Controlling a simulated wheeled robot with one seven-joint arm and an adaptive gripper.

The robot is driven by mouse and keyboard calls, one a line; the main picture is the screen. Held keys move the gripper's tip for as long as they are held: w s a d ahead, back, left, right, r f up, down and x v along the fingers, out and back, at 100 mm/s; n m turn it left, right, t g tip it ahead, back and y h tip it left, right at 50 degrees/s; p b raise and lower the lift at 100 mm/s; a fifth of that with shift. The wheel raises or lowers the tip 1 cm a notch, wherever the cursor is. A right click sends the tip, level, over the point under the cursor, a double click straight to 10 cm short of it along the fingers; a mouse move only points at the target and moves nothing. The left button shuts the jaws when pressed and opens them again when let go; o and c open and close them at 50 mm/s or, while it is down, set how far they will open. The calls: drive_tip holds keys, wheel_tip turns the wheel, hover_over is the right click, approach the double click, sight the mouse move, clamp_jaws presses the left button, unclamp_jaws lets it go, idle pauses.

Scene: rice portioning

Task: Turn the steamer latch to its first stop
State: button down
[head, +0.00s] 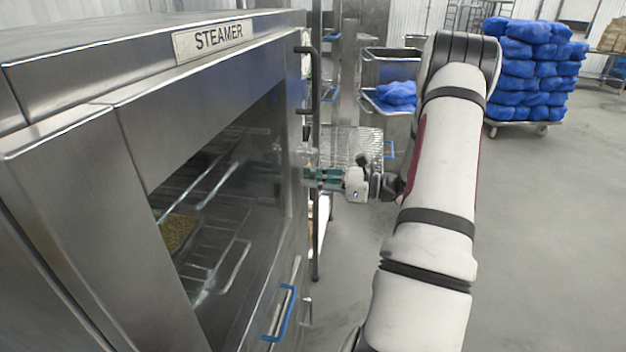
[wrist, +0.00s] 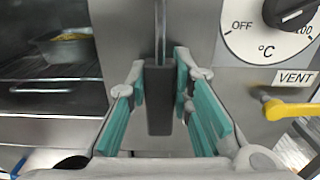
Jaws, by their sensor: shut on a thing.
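The steamer (head: 75,60) stands at the left in the head view, its glass front showing racks and a pan of grain inside. The latch (wrist: 159,105) is a dark upright bar in the middle of the wrist view, between the teal finger pads. My gripper (wrist: 161,85) is shut on it, one finger on each side. In the head view my gripper (head: 325,175) reaches the steamer's front from the right. The latch cannot be made out there.
A temperature dial (wrist: 278,30) and a yellow vent lever (wrist: 290,108) sit right of the latch. A blue handle (head: 283,313) is low on the steamer front. A wire rack and bin (head: 385,70) stand behind. Blue sacks (head: 530,70) fill a cart at the back. The right floor is clear.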

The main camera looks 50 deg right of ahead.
sight(292, 182)
drive_tip(key=m+p, duration=0.1)
drive_tip(key=s+a+m+p, duration=0.1)
drive_tip(key=m, duration=0.1)
drive_tip(key=a+r+m+p, duration=0.1)
drive_tip(key=shift+s+a, duration=0.25)
drive_tip(key=shift+s, duration=0.05)
drive_tip(key=shift+s+a+r+m+p, duration=0.1)
drive_tip(key=shift+s+a+m+p, duration=0.1)
drive_tip(key=shift+m+p, duration=0.25)
drive_tip(key=shift+s+a+r+m+p, duration=0.1)
drive_tip(key=shift+a+m+p, duration=0.15)
drive_tip(key=shift+m, duration=0.3)
drive_tip(key=shift+s+r+m, duration=0.15)
drive_tip(key=shift+m, duration=0.15)
drive_tip(key=shift+a+r+m+p, duration=0.35)
drive_tip(key=shift+a+m+p, duration=0.25)
drive_tip(key=shift+m, duration=0.3)
drive_tip(key=c, duration=1.5)
unclamp_jaws()
drive_tip(key=shift+o, duration=0.5)
drive_tip(key=shift+w+a+f, duration=0.1)
drive_tip(key=shift+w+a, duration=0.1)
drive_tip(key=shift+w, duration=0.05)
